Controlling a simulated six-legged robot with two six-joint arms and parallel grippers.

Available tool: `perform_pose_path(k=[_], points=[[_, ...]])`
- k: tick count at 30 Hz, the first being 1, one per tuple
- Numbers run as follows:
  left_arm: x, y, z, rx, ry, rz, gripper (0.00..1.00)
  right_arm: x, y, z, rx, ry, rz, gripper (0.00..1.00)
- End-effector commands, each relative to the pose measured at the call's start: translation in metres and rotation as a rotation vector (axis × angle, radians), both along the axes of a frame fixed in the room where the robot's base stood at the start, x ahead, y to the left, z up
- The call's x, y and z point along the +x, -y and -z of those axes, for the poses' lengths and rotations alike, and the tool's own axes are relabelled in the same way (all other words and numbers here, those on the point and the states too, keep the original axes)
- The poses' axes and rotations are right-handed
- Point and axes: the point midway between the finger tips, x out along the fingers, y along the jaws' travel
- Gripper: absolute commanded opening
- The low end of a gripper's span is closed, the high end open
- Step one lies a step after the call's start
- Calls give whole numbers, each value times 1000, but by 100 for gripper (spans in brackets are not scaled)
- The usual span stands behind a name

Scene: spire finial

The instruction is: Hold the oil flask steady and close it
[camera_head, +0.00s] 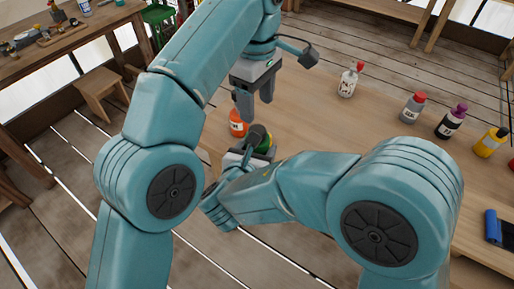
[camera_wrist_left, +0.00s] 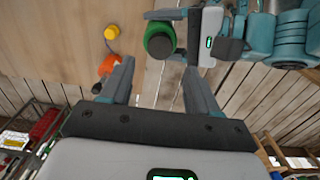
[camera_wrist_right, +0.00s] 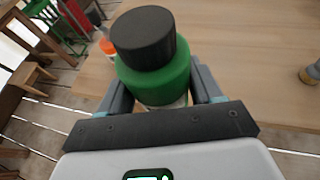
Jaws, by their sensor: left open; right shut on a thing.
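The oil flask is a green bottle with a black cap, seen large in the right wrist view (camera_wrist_right: 155,80) and from above in the left wrist view (camera_wrist_left: 150,28). The black cap (camera_wrist_right: 143,36) sits on its top; I cannot tell how tight it is. My right gripper (camera_wrist_right: 160,96) is shut around the flask's lower body and holds it roughly upright; in the head view my right arm partly hides it.
An orange bottle (camera_head: 238,122) stands close to the flask. A red-capped white bottle (camera_head: 348,82), a grey one (camera_head: 413,107), a purple-capped one (camera_head: 452,121) and a yellow one (camera_head: 490,142) stand along the table. A blue roll (camera_head: 494,227) lies at right. The table's middle is clear.

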Motion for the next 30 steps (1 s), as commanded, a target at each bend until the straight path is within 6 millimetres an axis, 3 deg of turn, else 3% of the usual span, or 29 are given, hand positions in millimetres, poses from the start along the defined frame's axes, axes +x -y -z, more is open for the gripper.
perform_pose_path(k=[16,29,30], points=[[-1,0,67,-2,-2,1,61,0,0,0,0,1,0,0],[0,0,75,-4,0,1,61,0,0,0,0,1,0,0],[0,0,75,-4,0,1,48,0,0,0,0,1,0,0]])
